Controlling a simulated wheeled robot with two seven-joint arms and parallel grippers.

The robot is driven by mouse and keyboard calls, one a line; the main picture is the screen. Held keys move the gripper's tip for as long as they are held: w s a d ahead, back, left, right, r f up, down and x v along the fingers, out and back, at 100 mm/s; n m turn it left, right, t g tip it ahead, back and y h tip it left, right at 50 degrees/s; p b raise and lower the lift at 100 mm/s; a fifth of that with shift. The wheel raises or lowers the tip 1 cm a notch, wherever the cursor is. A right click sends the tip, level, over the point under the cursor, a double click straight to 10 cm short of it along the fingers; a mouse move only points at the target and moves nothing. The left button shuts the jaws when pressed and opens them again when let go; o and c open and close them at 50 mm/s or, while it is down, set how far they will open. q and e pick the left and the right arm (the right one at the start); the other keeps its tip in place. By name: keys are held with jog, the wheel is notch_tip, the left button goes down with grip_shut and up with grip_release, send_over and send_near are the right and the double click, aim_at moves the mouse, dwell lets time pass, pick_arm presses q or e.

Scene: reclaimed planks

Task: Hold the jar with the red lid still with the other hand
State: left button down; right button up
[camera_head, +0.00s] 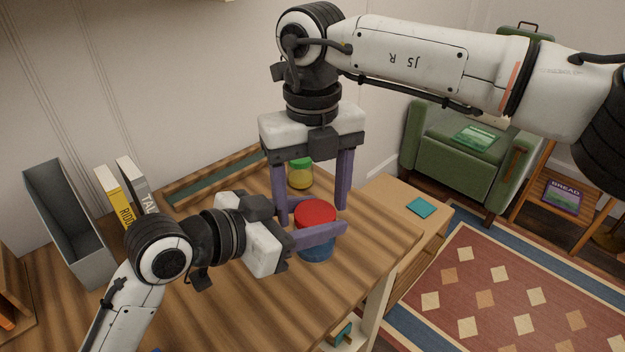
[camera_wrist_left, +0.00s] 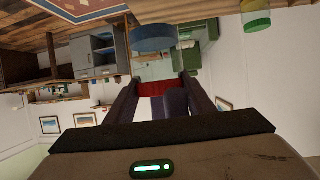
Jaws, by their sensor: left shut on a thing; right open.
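The jar with the red lid (camera_head: 316,213) stands upright on the wooden table; its blue body (camera_head: 316,252) shows below the finger. My left gripper (camera_head: 322,226) reaches in from the left and is shut on this jar, one finger crossing its front just under the lid. In the left wrist view, the picture is upside down: the blue body (camera_wrist_left: 154,38) and red lid (camera_wrist_left: 152,89) lie between the left fingers (camera_wrist_left: 160,86). My right gripper (camera_head: 311,214) points down from above, open, with a finger to each side of the lid. Whether it touches the lid is unclear.
A jar with a green lid (camera_head: 300,166) and yellow contents stands behind the right gripper. A grey file holder (camera_head: 70,225) and books (camera_head: 118,195) stand at the left. A teal square (camera_head: 422,207) lies on a lower cabinet. The table's right edge is near the jar.

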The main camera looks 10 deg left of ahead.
jog(key=shift+f, duration=0.25)
jog(key=c, duration=1.1)
jog(key=shift+o, duration=0.3)
jog(key=n, duration=0.4)
jog(key=shift+s+a, duration=0.15)
jog(key=shift+s, duration=0.05)
jog(key=shift+c, duration=0.2)
jog(key=shift+s+a+r, duration=0.1)
jog(key=shift+a, duration=0.05)
jog(key=o, duration=1.2)
jog(key=shift+c, duration=0.2)
